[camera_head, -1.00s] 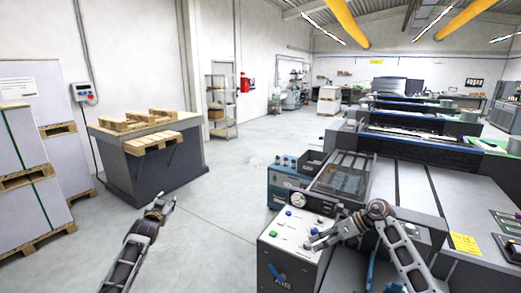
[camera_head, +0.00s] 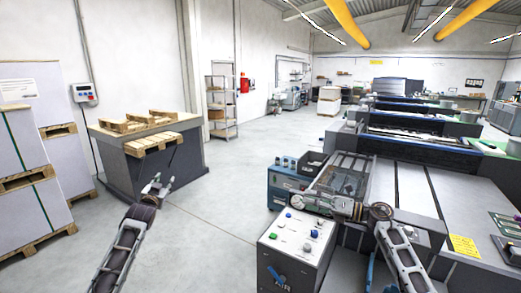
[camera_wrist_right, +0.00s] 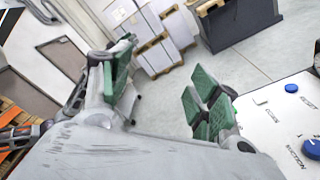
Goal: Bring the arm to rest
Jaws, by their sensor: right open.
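My left gripper (camera_head: 164,179) is at the left in the head view, over bare floor in front of the grey bench with pallets. Its fingers look spread and nothing shows between them. My right gripper (camera_head: 303,196) is above the white-topped control box, near the front of the press. In the right wrist view my right gripper (camera_wrist_right: 160,90) has its green-padded fingers wide apart, with only floor between them.
The control box (camera_head: 296,238) has coloured buttons and a blue AIR lever. The press (camera_head: 405,190) fills the right. The pallet-topped bench (camera_head: 180,165) and wrapped stacks (camera_head: 30,130) stand left. The floor (camera_head: 215,230) between is clear.

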